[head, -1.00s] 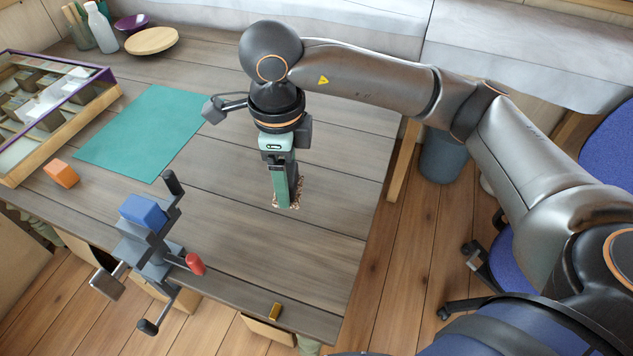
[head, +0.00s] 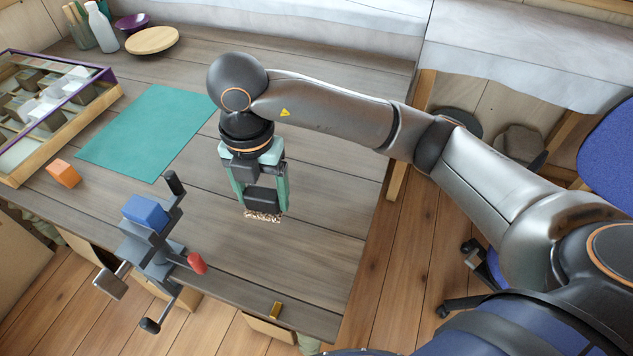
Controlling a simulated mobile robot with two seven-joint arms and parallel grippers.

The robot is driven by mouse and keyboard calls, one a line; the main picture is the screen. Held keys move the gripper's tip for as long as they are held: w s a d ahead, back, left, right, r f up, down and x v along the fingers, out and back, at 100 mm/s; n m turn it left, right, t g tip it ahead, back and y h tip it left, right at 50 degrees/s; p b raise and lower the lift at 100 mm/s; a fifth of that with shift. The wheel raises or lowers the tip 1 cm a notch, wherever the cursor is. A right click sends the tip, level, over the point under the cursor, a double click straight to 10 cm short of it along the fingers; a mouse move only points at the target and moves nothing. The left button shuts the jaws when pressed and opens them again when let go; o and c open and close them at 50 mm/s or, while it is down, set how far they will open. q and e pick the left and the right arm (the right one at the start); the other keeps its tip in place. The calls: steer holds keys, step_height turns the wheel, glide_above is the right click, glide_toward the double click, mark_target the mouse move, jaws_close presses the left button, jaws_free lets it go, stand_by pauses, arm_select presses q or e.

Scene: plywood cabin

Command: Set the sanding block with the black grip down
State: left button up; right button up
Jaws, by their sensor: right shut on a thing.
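The sanding block (head: 263,201) has a black grip and a speckled, grainy underside. My right gripper (head: 264,196) is pointed down with its two green fingers on either side of the black grip, shut on it. The block is over the wooden worktable (head: 320,215), right of the vise. Its speckled bottom edge is at or just above the tabletop; I cannot tell whether it touches. My left gripper does not show.
A grey vise (head: 150,250) holding a blue block (head: 146,212) stands at the front edge. An orange block (head: 63,173), teal mat (head: 148,132) and divided case (head: 50,110) lie left. A small brass piece (head: 276,310) sits at the front edge. The tabletop right of the block is clear.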

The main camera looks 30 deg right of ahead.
steer(key=shift+a+f+m, duration=0.1)
steer(key=shift+a+m, duration=0.05)
steer(key=shift+m, duration=0.55)
steer(key=shift+w+d+f, duration=0.1)
steer(key=shift+d+f, duration=0.05)
steer(key=shift+d, duration=0.1)
steer(key=w+d+f, duration=0.1)
steer(key=d+f, duration=0.1)
steer(key=d, duration=0.2)
steer(key=w+d+f, duration=0.1)
steer(key=d+f, duration=0.2)
steer(key=w+d+f, duration=0.1)
steer(key=d+f, duration=0.2)
steer(key=d, duration=0.1)
steer(key=shift+w+d+f, duration=0.1)
steer(key=shift+w+d, duration=0.1)
steer(key=shift+d, duration=0.15)
steer(key=shift+w+d+f, duration=0.2)
steer(key=shift+d+f, duration=0.3)
steer(key=shift+f, duration=1.8)
